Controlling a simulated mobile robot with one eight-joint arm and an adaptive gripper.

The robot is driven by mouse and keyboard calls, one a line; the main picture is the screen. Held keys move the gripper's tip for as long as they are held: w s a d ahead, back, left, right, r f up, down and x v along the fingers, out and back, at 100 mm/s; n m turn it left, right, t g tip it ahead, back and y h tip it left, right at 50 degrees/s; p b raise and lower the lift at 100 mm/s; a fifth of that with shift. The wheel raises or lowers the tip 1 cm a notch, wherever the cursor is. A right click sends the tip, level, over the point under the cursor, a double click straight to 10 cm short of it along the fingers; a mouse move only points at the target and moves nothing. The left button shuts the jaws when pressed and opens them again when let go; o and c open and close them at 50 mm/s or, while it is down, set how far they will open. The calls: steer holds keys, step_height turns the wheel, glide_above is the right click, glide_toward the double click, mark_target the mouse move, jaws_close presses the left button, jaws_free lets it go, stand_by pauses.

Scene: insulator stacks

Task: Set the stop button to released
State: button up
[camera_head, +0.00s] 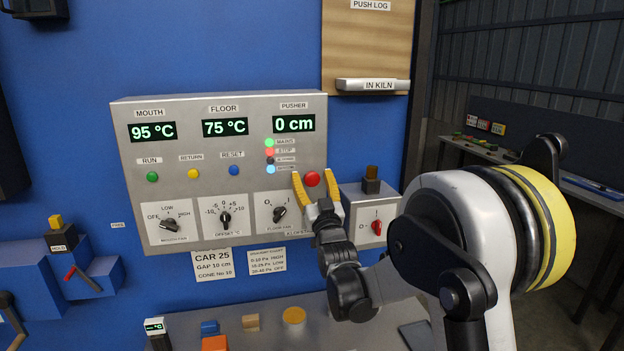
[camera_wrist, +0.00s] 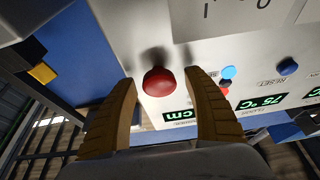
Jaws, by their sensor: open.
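The stop button is a red mushroom head (camera_head: 312,179) at the lower right of the grey control panel (camera_head: 190,107). In the wrist view the red button (camera_wrist: 158,81) lies between the tips of my gripper's yellow fingers. My gripper (camera_head: 317,190) is open, with one finger on each side of the button and a visible gap to it in the wrist view. I cannot tell whether the button is pressed in or out. The lit stop lamp (camera_head: 270,151) shows red on the panel, below a green mains lamp (camera_head: 269,142).
A grey box with a red switch (camera_head: 376,227) stands close at the right of the button. Fan and offset knobs (camera_head: 279,213) lie just left of my gripper. A wooden board with a metal ledge (camera_head: 373,85) is above. A bench with small blocks (camera_head: 250,322) is below.

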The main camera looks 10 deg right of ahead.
steer(key=shift+c, duration=0.3)
jaws_close()
steer(key=shift+s, duration=0.7)
steer(key=shift+o, duration=0.3)
jaws_free()
steer(key=v, duration=1.2)
steer(key=shift+f, duration=0.15)
